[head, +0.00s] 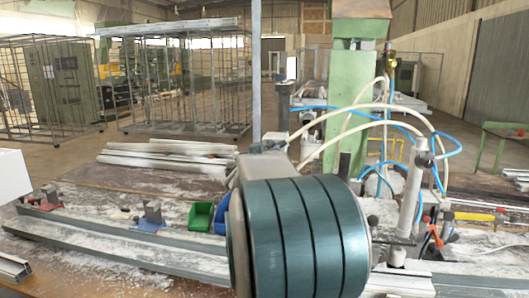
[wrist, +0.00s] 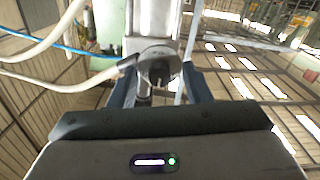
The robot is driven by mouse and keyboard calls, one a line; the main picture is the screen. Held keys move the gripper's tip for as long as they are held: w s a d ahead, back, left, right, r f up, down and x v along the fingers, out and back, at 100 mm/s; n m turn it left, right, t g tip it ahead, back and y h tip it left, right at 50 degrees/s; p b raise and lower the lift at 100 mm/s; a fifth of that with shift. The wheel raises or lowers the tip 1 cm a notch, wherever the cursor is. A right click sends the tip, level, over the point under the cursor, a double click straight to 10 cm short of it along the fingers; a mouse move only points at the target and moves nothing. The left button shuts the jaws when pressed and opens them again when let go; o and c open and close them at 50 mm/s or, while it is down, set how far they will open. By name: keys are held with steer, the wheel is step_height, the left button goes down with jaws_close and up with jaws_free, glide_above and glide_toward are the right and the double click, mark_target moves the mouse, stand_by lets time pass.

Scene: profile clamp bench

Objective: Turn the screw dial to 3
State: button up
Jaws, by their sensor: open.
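In the wrist view my gripper (wrist: 160,88) is open, with one dark blue-grey finger on each side of the picture's middle. A round grey knob (wrist: 158,64), which looks like the screw dial, shows beyond and between the fingers. A short dark stem shows below it. I see a gap between the knob and the fingers; I cannot tell how deep it sits between them. Its numbers and pointer are too small to read. In the head view my large teal arm link fills the lower middle and hides my gripper; I cannot make out the dial there.
In the head view, a grey upright post (head: 411,195) with pale and blue hoses stands right of my arm. A green bin (head: 200,216), small clamps (head: 153,214) and long metal profiles (head: 110,258) lie on the bench at left. Pale hoses (wrist: 60,86) also run in from the left in the wrist view.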

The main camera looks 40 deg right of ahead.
jaws_close()
steer(key=shift+m, duration=0.3)
steer(key=shift+f+m+b, duration=0.1)
steer(key=shift+m+b, duration=2.6)
steer(key=shift+m, duration=2.9)
